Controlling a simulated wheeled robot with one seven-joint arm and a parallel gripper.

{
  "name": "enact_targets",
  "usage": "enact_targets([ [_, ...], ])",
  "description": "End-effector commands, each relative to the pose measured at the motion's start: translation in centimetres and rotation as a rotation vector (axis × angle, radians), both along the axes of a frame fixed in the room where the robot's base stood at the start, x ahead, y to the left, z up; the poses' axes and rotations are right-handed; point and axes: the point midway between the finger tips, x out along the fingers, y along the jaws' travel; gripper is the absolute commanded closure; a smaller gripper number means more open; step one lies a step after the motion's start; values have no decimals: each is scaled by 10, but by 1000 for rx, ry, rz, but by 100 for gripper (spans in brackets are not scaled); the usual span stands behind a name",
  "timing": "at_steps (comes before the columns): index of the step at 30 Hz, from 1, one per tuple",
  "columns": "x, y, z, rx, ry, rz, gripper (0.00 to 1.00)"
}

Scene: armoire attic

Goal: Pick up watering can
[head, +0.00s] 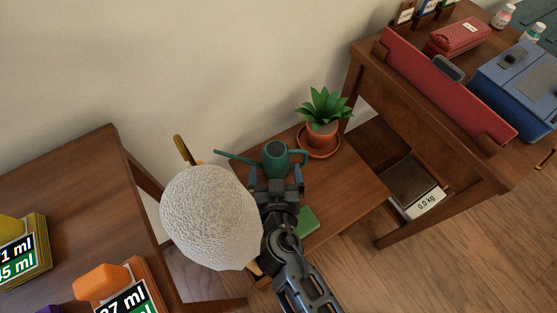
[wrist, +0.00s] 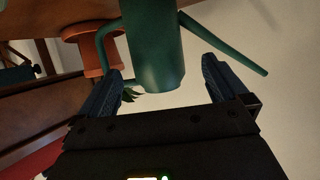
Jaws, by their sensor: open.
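The watering can (head: 276,156) is dark green, with a long spout to the left and a handle to the right in the head view. It stands on a small wooden table (head: 352,186). In the wrist view the can (wrist: 153,50) hangs down from the top of the picture, its body between the fingers. My gripper (head: 277,176) is open at the can's near side. In the wrist view my gripper (wrist: 162,88) shows gaps between both fingers and the can's body. The can's lower near side is hidden by my gripper in the head view.
A potted plant (head: 322,112) in a terracotta pot stands close behind and right of the can. A white textured lampshade (head: 210,217) is just left of my arm. A green item (head: 307,222) lies on the small table. A desk (head: 366,62) stands right.

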Motion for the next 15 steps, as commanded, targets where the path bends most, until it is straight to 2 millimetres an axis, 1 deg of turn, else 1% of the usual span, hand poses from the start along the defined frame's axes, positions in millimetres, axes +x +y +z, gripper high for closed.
enact_targets([
  [1, 7, -1, -1, -1, -2, -2, 0],
  [6, 19, -1, -6, -1, 0, -3, 0],
  [12, 45, -2, -15, -2, -1, -3, 0],
  [15, 54, 0, -20, -2, -1, -1, 0],
])
